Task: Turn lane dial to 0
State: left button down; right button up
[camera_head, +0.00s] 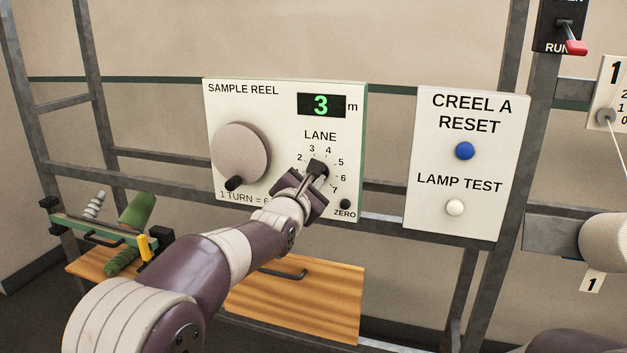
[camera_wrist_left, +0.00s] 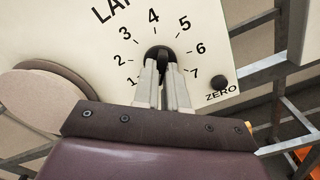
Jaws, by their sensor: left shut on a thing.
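The black lane dial (camera_wrist_left: 160,53) sits on the white sample reel panel (camera_head: 285,93), under the word LANE. Its printed numbers from 1 to 7 fan around it; a 0 is hidden behind my gripper. My left gripper (camera_head: 317,171) reaches up to the panel from below and is shut on the dial. In the left wrist view the two pale fingers (camera_wrist_left: 163,78) are on either side of the dial's knob. The fingers cover much of the dial, so I cannot tell for sure which number it points at. My right gripper is out of view.
The panel's green display (camera_head: 321,105) reads 3 m. A round crank wheel (camera_head: 240,152) is left of the dial, and a small black ZERO button (camera_head: 345,204) is at its lower right. A CREEL A RESET panel (camera_head: 468,160) stands right. A wooden drawer front (camera_head: 310,308) is below.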

pick_arm(q)
jog(key=shift+f, duration=0.55)
jog(key=c, duration=1.3)
grip_release()
jog(key=shift+o, duration=0.6)
jog(key=shift+r, duration=0.35)
jog(key=shift+s, duration=0.1)
jog(key=b+v, duration=0.4)
jog(key=v, duration=0.8)
jog(key=shift+s, duration=0.3)
jog(key=shift+a, duration=0.15)
